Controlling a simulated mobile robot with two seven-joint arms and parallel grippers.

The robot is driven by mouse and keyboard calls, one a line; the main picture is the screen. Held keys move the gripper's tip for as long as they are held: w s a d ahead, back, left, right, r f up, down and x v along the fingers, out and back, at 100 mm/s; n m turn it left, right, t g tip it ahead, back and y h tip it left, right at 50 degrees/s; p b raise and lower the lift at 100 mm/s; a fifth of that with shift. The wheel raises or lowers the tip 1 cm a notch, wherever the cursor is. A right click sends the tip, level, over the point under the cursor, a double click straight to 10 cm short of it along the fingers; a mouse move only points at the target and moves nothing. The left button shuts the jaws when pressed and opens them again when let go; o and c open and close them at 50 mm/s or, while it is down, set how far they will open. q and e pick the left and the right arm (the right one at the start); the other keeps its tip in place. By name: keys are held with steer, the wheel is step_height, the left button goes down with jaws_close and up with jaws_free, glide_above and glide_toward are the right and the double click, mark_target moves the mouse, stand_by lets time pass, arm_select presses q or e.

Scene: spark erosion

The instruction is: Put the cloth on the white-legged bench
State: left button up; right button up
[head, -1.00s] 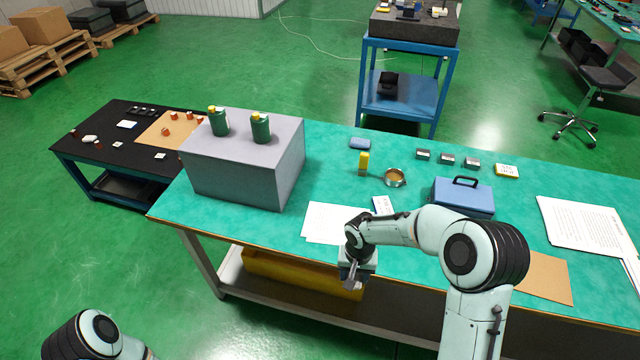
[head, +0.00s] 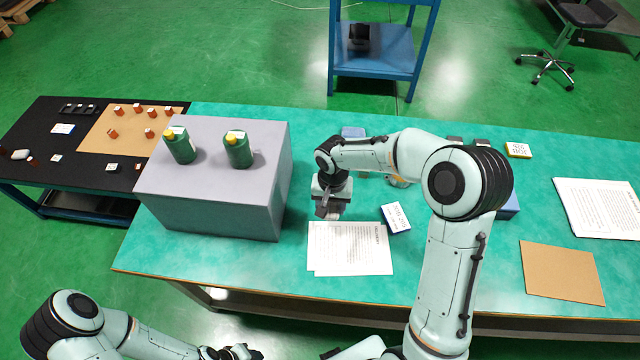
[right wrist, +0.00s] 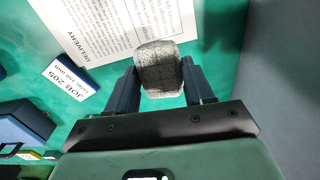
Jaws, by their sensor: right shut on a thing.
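A small grey, woven-looking folded pad, which looks like the cloth (right wrist: 160,68), is between the fingers of my right gripper (right wrist: 162,85) in the right wrist view. In the head view my right gripper (head: 328,208) is shut on it over the green top of the white-legged bench (head: 450,270), just behind the printed sheets and right of the grey block. I cannot tell whether the cloth touches the bench top. My left gripper (head: 238,353) is small and partly cut off at the bottom edge; its fingers are unclear.
A grey block (head: 210,205) with two green bottles stands left of my right gripper. Printed sheets (head: 350,250) and a JOB 205 box (head: 395,218) lie close by. My right arm hides part of the blue case (head: 510,206). A black table (head: 30,150) adjoins on the left.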

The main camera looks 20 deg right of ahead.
mark_target(330, 224)
steer(key=shift+f, duration=0.1)
steer(key=shift+s+f+b, duration=0.25)
steer(key=shift+f+b, duration=0.05)
steer(key=shift+f, duration=0.35)
step_height(330, 224, down, 4)
steer(key=shift+f+b, duration=0.25)
steer(key=shift+b, duration=0.65)
arm_select(q)
steer(key=s+f, duration=0.2)
steer(key=f, duration=0.1)
steer(key=shift+s+f, duration=0.2)
steer(key=shift+s, duration=0.15)
arm_select(e)
steer(key=shift+w+f, duration=0.1)
steer(key=shift+f, duration=0.25)
arm_select(q)
steer(key=shift+s+f+b, duration=0.2)
steer(key=shift+f+b, duration=0.15)
steer(key=shift+b, duration=0.1)
arm_select(e)
steer(key=shift+f, duration=0.45)
steer(key=o, duration=1.2)
